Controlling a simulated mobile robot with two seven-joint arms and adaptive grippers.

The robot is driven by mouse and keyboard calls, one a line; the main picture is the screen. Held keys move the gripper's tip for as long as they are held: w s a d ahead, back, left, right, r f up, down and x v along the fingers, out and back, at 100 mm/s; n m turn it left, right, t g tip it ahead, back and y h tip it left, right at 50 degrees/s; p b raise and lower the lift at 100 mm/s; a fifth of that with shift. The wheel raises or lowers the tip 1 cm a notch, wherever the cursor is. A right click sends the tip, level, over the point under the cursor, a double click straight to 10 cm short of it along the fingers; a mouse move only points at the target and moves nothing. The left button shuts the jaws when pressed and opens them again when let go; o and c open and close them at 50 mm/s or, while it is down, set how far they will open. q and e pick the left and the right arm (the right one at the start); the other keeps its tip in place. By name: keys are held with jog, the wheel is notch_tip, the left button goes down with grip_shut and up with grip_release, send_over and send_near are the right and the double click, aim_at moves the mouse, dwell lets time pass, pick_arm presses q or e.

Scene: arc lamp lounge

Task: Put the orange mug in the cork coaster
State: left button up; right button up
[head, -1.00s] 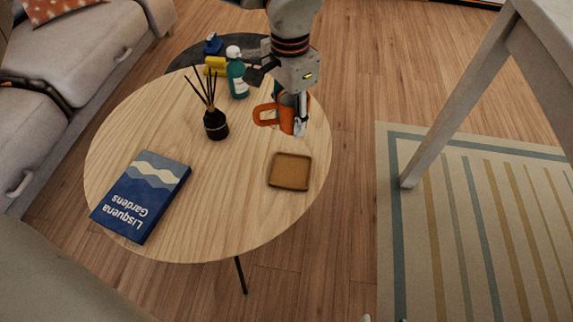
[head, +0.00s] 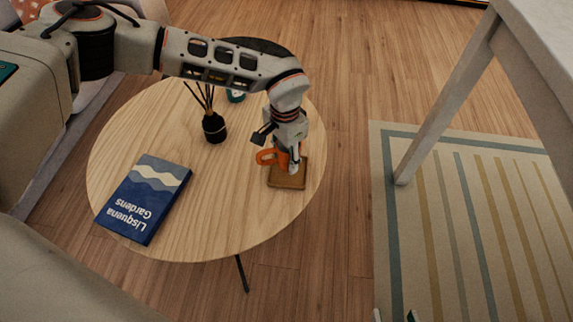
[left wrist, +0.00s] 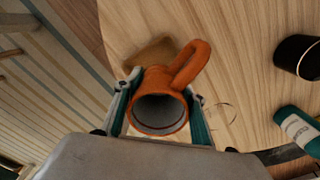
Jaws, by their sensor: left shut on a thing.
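The orange mug (head: 267,157) is between the fingers of my left gripper (head: 292,165), which is shut on it. In the left wrist view the mug (left wrist: 160,108) is seen from its open top, empty, with its handle toward the upper right. The cork coaster (head: 288,183) is a brown square on the round table, partly hidden by the mug and gripper. It also shows beyond the mug in the left wrist view (left wrist: 150,52). The mug is over or at the coaster's far part; I cannot tell whether they touch. My right gripper (head: 394,316) shows only fingertips, apart, at the bottom edge.
The round wooden table (head: 235,225) holds a blue book (head: 145,198) and a black reed diffuser (head: 214,128). A teal bottle (head: 236,96) is partly behind my left arm. The table front is clear. A white table leg (head: 440,100) stands at right.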

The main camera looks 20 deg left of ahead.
aim_at(286, 166)
pick_arm(q)
jog(key=shift+f, duration=0.1)
notch_tip(286, 166, down, 4)
jog(key=shift+r+b, duration=0.2)
jog(key=shift+b, duration=0.25)
jog(key=shift+f, duration=0.35)
jog(key=shift+r, duration=0.2)
jog(key=shift+f, duration=0.1)
pick_arm(e)
jog(key=shift+w+a+r+t, duration=0.2)
jog(key=shift+w+r, duration=0.1)
jog(key=shift+r, duration=0.15)
jog(key=shift+w+a+r+t, duration=0.1)
jog(key=shift+w+a+r, duration=0.15)
jog(key=shift+r, duration=0.2)
pick_arm(q)
jog(key=o, duration=1)
jog(key=shift+f, duration=0.1)
jog(key=shift+o, duration=0.2)
pick_arm(e)
jog(key=shift+s+f, duration=0.15)
jog(key=shift+f, duration=0.05)
